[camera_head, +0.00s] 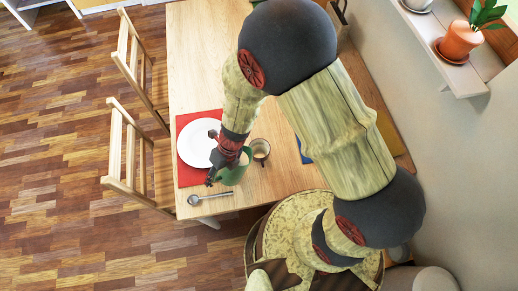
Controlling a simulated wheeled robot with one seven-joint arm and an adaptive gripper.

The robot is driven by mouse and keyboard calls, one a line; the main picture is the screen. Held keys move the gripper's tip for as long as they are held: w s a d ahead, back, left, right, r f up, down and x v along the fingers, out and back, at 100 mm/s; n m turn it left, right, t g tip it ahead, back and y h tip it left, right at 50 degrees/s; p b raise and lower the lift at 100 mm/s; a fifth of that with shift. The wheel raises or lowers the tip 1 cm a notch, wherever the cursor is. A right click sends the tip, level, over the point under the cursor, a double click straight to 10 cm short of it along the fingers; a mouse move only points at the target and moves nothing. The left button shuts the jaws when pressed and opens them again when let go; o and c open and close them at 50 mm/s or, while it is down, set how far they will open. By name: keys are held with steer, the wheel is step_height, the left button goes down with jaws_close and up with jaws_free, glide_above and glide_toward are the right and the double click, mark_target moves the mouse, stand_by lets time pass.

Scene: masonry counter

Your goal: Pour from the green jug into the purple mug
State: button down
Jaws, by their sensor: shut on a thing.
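The green jug (236,173) is at the near part of the wooden table, by the right edge of the white plate. My gripper (212,160) is shut on the jug, and its dark fingers and wrist hide part of it. I cannot tell whether the jug touches the table or how far it is tilted. A small tan-grey cup (261,150) with a brownish inside stands upright just right of the jug. No purple mug shows in this view; my arm covers much of the table's right side.
A white plate (196,143) lies on a red placemat (190,180). A metal ladle or spoon (212,197) lies near the front edge of the table (200,50). Two wooden chairs (128,150) stand at left. A blue item (303,150) shows partly behind my arm. A wall shelf (450,60) holds a potted plant.

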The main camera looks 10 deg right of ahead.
steer(key=shift+d, duration=0.2)
steer(key=shift+w+a+b, duration=0.1)
steer(key=shift+b, duration=0.3)
steer(key=shift+w+d+r+g+y+b, duration=0.25)
steer(key=shift+d+r+g+y+b, duration=0.5)
steer(key=shift+b, duration=0.75)
steer(key=shift+w+r+y+b, duration=0.1)
steer(key=shift+r+y+b, duration=0.3)
steer(key=shift+y+b, duration=0.8)
stand_by(4.7)
